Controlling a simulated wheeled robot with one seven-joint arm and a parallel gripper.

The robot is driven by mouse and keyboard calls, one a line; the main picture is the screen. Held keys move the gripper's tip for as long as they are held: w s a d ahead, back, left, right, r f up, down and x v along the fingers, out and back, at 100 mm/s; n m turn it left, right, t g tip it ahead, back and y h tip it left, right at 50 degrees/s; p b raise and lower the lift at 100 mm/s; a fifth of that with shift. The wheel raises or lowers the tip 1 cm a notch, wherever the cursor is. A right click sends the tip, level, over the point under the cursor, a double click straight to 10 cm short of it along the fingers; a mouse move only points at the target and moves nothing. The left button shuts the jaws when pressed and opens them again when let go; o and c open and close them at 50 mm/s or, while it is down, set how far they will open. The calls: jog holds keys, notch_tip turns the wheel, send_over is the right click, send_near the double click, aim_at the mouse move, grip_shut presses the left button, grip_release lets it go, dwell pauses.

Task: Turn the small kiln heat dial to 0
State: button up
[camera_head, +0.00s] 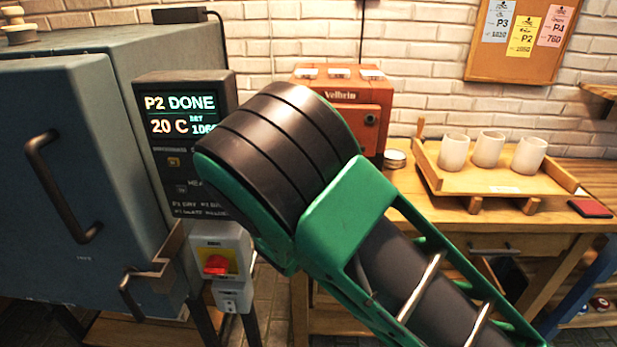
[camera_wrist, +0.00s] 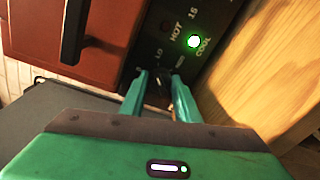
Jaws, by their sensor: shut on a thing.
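The small kiln is a red box (camera_head: 345,92) on the wooden bench in the head view, partly hidden behind my arm. In the wrist view its red front (camera_wrist: 110,22) is at the upper left, beside a black control panel (camera_wrist: 165,50). The dark heat dial (camera_wrist: 157,96) is low on this panel. My gripper (camera_wrist: 159,82) has its two green fingers on either side of the dial, shut on it. The marks around the dial are too blurred to read its setting. My gripper is hidden in the head view.
A green light (camera_wrist: 193,41) is lit by COOL; the HOT light (camera_wrist: 165,24) looks dark. A dark handle (camera_wrist: 74,30) sticks out from the red front. A large blue-grey kiln (camera_head: 75,190) stands left. A wooden tray (camera_head: 490,180) holds three white cups.

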jog(key=n, duration=0.4)
jog(key=shift+s+a+f, duration=0.1)
jog(key=shift+a+f, duration=0.1)
jog(key=shift+f, duration=0.05)
jog(key=shift+n+h, duration=0.5)
jog(key=shift+n, duration=1.7)
jog(key=o, duration=1)
jog(key=shift+r, duration=0.1)
jog(key=shift+o, duration=0.2)
jog(key=s, duration=1)
jog(key=shift+s+a+r, duration=0.25)
jog(key=shift+a+r, duration=0.15)
